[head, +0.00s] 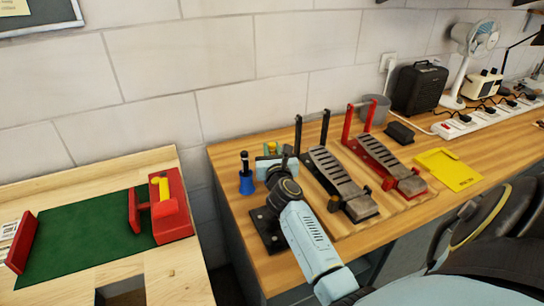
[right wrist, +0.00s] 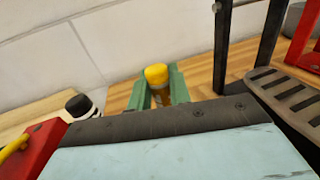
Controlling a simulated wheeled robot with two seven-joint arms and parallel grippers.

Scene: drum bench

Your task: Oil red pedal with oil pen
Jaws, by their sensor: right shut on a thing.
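The red pedal (head: 385,160), with red uprights and a grey slotted footboard, stands on the right bench. Part of its red frame (right wrist: 301,38) shows at the upper right of the right wrist view. My right gripper (head: 274,148) is left of the pedals, near the wall. Its green fingers (right wrist: 160,88) are shut on a yellow-capped thing with an amber body, which looks like the oil pen (right wrist: 156,75). Its lower end is hidden behind my wrist. The red pedal is apart from the gripper, with a black pedal (head: 340,182) between them. My left gripper is out of view.
A blue holder with a black-topped item (head: 246,180) stands left of my right gripper. A yellow sheet (head: 448,169), grey cup (head: 375,108), black speaker (head: 420,88) and power strip (head: 470,122) are farther right. A separate left bench holds a red vise (head: 170,215).

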